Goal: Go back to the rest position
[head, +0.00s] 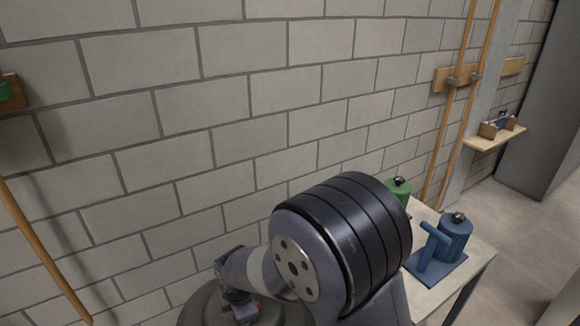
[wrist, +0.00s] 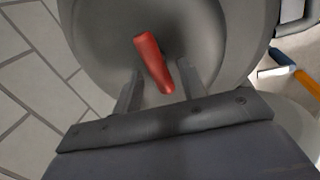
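My gripper (wrist: 160,72) shows in the wrist view with its two fingers apart. A red handle-like piece (wrist: 150,55) shows between and beyond the fingertips, with gaps to both fingers, so it does not look gripped. It lies tilted over the inside of a round grey vessel (wrist: 95,45). In the head view my arm fills the lower middle, and its end is low over a round dark grey thing (head: 200,308). The fingertips are hard to make out there.
A bench (head: 478,262) at right holds a green canister (head: 398,190) and a blue canister (head: 455,238) on a blue stand. A block wall (head: 240,90) stands close behind. An orange-handled tool (wrist: 305,82) lies right in the wrist view. Open floor (head: 525,225) shows far right.

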